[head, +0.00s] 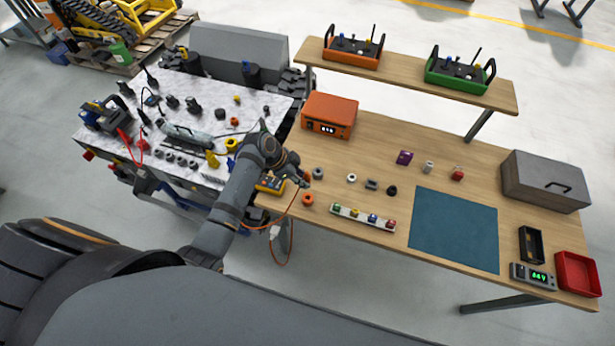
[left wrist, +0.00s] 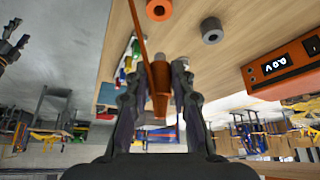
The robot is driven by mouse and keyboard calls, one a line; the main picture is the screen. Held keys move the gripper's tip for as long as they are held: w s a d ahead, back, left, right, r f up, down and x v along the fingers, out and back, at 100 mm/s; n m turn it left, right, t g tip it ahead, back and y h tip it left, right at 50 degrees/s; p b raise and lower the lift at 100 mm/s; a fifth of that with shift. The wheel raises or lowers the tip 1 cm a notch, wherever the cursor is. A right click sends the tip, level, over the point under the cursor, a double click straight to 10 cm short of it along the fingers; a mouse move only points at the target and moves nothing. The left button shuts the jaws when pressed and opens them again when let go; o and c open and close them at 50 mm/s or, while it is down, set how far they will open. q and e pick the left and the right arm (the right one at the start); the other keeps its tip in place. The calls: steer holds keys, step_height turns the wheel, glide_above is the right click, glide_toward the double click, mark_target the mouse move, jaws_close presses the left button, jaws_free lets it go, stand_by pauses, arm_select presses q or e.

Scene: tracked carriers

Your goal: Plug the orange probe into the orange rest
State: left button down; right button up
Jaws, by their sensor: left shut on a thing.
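My left gripper (head: 302,180) is over the left part of the wooden table. In the left wrist view, its fingers (left wrist: 156,95) are shut on the orange probe (left wrist: 160,98), and an orange cable runs up the picture from it. The orange rest (head: 308,200) appears to be the small round orange holder on the table, close to the gripper in the head view. It also shows with a dark hole at the top of the left wrist view (left wrist: 158,9), apart from the probe.
A grey round holder (head: 318,173) stands beside the orange one. An orange box with a display (head: 329,115) is behind. A strip with coloured parts (head: 363,217) lies to the right. The cable (head: 282,222) hangs over the table's front edge. The blue mat (head: 454,229) is clear.

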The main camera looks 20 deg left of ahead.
arm_select(q)
steer(key=shift+b+x, duration=0.35)
steer(key=shift+x, duration=0.5)
steer(key=f, duration=0.1)
steer(key=f+b, duration=0.2)
steer(key=shift+s+a, duration=0.15)
steer(key=shift+a, duration=0.1)
steer(key=shift+f+b, duration=0.3)
steer(key=shift+f, duration=0.15)
steer(key=shift+d+f, duration=0.15)
steer(key=shift+f, duration=0.05)
arm_select(e)
step_height(320, 180, down, 4)
steer(key=shift+s+r, duration=0.1)
steer(key=shift+r, duration=0.05)
steer(key=shift+d, duration=0.25)
steer(key=shift+d+r, duration=0.15)
steer(key=shift+r, duration=0.1)
